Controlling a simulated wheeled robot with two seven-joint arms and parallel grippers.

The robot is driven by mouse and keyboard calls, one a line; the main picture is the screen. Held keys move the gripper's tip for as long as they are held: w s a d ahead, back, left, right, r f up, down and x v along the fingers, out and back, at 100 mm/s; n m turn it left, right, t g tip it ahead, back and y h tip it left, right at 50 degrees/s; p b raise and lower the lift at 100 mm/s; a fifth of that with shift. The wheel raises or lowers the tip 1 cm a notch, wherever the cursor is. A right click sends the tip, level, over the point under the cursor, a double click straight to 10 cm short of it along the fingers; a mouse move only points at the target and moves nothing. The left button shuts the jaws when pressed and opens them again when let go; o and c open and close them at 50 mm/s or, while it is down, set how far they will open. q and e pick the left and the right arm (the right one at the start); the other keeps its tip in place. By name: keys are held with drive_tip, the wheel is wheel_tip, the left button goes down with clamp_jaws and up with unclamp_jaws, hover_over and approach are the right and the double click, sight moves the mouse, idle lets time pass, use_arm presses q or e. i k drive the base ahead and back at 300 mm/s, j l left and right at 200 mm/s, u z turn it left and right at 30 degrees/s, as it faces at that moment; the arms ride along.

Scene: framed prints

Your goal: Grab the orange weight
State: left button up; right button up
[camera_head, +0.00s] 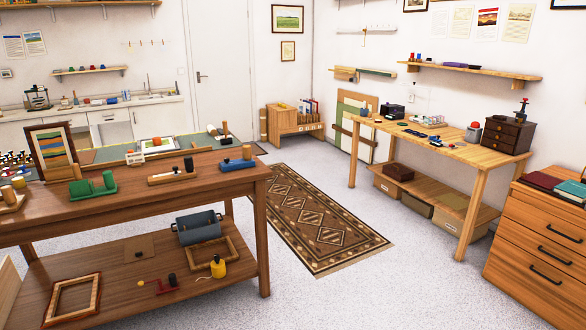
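I cannot make out a clearly orange weight. The closest in look is a small yellow-orange piece with a dark top (218,266), standing on the lower shelf of the wooden table at the left, beside an empty wooden frame (212,246). Whether it is a weight is too small to tell. Small dark and red pieces (168,283) lie to its left on the same shelf. Neither of my grippers is in view.
The brown wooden table (225,186) at the left carries a framed print (53,150) and colored blocks on stands. A patterned rug (318,234) lies on open floor. A light workbench (485,151) and a drawer cabinet (530,238) stand at the right.

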sight(156, 140)
drive_tip(key=i+z, duration=0.25)
drive_tip(key=i, duration=3.3)
drive_tip(key=i+l+u, duration=0.1)
drive_tip(key=i+u, duration=0.2)
drive_tip(key=i, duration=0.2)
drive_tip(key=i+l+u, duration=0.3)
drive_tip(key=i, duration=0.15)
drive_tip(key=i+l+u, duration=0.25)
drive_tip(key=i, duration=0.2)
drive_tip(key=i+l+u, duration=0.25)
drive_tip(key=u, duration=0.15)
drive_tip(key=i+l+u, duration=0.5)
drive_tip(key=l+u, duration=0.3)
drive_tip(key=i+l+u, duration=0.15)
drive_tip(key=l+u, duration=0.2)
drive_tip(key=i+l+u, duration=0.1)
drive_tip(key=l+u, duration=0.2)
drive_tip(key=l, duration=0.55)
drive_tip(key=l+u, duration=0.35)
drive_tip(key=l, duration=0.5)
